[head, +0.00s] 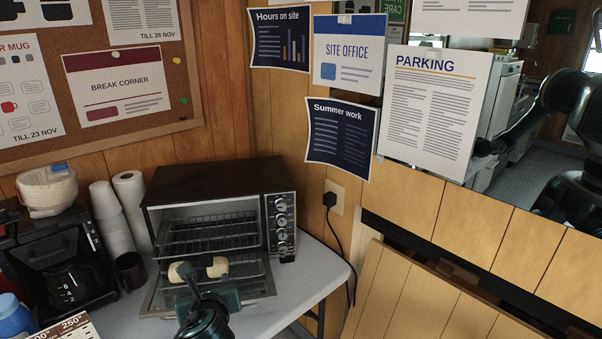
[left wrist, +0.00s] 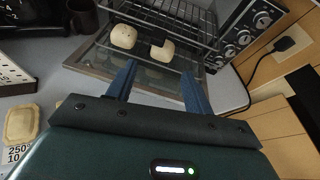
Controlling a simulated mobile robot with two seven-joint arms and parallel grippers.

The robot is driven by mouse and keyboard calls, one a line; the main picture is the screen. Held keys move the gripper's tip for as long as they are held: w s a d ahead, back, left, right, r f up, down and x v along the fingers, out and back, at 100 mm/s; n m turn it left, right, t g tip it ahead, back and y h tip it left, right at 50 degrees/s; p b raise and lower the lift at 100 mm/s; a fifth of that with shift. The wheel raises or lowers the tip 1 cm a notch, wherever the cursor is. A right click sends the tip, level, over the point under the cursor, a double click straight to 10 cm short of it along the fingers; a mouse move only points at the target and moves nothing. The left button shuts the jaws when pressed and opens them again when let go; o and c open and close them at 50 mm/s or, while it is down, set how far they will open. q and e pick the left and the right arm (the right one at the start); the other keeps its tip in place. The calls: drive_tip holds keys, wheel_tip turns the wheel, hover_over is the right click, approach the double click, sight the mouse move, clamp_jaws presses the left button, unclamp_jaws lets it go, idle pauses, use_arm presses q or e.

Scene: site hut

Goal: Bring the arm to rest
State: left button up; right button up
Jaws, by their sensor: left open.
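My left gripper (head: 208,283) is in front of the toaster oven (head: 215,190) in the head view. In the left wrist view its two blue fingers (left wrist: 158,80) are apart, with nothing held between them. The oven door (head: 262,288) is folded down open. Two pale rolls show just beyond the fingertips, a left one (left wrist: 123,37) and a right one (left wrist: 162,51). They appear to lie at the open door; whether the fingers touch them I cannot tell. My right gripper is not clearly seen.
A coffee maker (head: 62,265), stacked cups (head: 112,225) and a dark mug (head: 131,271) stand left of the oven. A pale bun-like item (left wrist: 22,123) lies at the lower left in the wrist view. The white table (head: 318,268) is bare right of the oven.

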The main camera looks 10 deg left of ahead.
use_arm(q)
drive_tip(key=s+d+f+n+g+h, duration=0.2)
drive_tip(key=s+d+f+n+h, duration=0.5)
drive_tip(key=s+f+n, duration=0.4)
drive_tip(key=s+d+f+n+h, duration=0.1)
drive_tip(key=s+d+f+n, duration=0.1)
drive_tip(key=s+n, duration=0.3)
drive_tip(key=s+d+f+n+h, duration=0.1)
drive_tip(key=s+d+f+n, duration=0.1)
drive_tip(key=s+n, duration=0.4)
drive_tip(key=n, duration=0.5)
drive_tip(key=shift+s+f+t, duration=0.15)
drive_tip(key=shift+f+t, duration=0.15)
drive_tip(key=shift+f, duration=0.1)
